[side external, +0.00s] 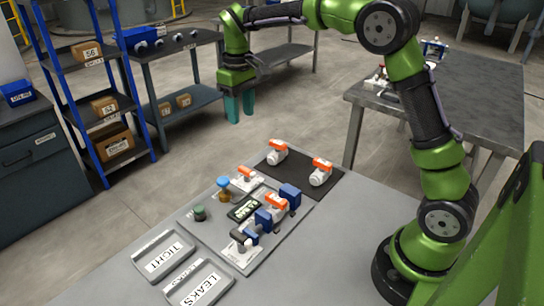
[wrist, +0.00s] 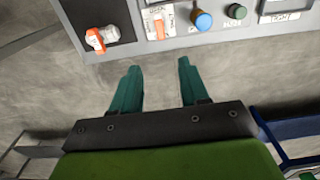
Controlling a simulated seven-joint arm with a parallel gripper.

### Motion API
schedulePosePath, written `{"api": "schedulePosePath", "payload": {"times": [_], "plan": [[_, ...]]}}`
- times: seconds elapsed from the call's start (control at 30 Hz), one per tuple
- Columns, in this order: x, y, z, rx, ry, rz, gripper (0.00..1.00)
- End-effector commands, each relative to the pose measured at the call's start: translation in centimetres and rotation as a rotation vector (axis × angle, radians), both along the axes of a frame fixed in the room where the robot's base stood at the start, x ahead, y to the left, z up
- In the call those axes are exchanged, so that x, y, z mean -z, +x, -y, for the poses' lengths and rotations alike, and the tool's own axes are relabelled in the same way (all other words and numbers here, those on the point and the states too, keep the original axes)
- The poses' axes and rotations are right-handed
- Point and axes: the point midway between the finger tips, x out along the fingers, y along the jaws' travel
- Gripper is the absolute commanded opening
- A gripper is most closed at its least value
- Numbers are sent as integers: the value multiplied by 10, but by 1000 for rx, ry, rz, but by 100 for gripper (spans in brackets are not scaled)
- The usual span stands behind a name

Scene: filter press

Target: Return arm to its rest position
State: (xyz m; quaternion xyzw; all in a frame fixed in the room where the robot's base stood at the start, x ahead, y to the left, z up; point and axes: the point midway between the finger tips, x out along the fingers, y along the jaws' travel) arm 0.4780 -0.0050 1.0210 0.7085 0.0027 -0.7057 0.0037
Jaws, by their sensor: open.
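My gripper (side external: 239,107) has teal fingers that point down, raised beyond the far edge of the grey work table (side external: 345,262). In the wrist view my gripper (wrist: 158,88) shows its two fingers apart with only floor between them. It holds nothing. My green arm arches over the right side of the table. Two white fittings with orange tops, one on the left (side external: 278,152) and one on the right (side external: 320,172), stand on a dark mat (side external: 284,178). The left fitting also shows in the wrist view (wrist: 101,38).
A grey panel (side external: 236,256) carries a blue knob (side external: 223,182), a green button (side external: 199,213), a display (side external: 243,208) and blue clamps. Trays marked TIGHT (side external: 165,258) and LEAKS (side external: 200,288) lie nearby. A blue shelf (side external: 90,92) and side tables stand around open floor.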

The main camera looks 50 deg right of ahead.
Motion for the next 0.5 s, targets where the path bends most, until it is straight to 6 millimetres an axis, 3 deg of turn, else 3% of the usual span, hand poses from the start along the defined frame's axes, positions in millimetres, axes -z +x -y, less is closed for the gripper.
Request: {"api": "schedulePosePath", "payload": {"times": [0.1, 0.23, 0.5], "plan": [[13, 0, 0, 35, 1, 9, 45], [14, -21, -5, 88, 27, 46, 45], [-14, -103, -21, 223, 120, 223, 45]]}}
